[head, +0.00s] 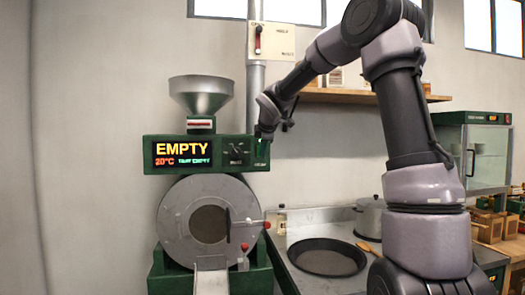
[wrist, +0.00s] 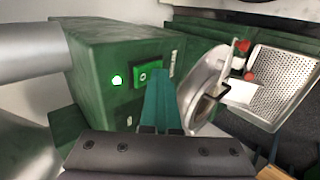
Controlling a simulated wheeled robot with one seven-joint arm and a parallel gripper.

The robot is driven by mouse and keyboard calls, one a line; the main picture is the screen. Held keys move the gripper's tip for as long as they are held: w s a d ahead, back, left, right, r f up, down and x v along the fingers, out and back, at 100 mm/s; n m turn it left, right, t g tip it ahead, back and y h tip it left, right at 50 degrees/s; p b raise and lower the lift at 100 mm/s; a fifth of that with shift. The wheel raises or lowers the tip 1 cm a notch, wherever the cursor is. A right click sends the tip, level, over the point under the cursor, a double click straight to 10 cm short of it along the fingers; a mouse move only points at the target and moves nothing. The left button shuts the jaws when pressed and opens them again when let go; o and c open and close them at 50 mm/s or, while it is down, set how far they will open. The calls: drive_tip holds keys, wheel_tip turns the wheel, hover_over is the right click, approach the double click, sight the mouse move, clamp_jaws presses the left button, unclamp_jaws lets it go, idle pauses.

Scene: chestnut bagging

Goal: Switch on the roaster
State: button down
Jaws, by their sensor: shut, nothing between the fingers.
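The green roaster (head: 155,155) stands left of centre in the head view, with a metal hopper on top and a round drum front below. Its lit display (head: 182,153) reads EMPTY and 20°C. In the head view my gripper (head: 263,133) is at the housing's right end.
A wall panel with a red lever (head: 258,40) is above the housing. A steel counter holds a dark round pan (head: 327,257), a lidded pot (head: 369,215) and a wooden spoon. In the wrist view the drum front (wrist: 205,85) and a perforated tray (wrist: 285,80) are to the right.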

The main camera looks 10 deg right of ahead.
drive_tip(key=shift+w+r, duration=0.1)
drive_tip(key=shift+r, duration=0.75)
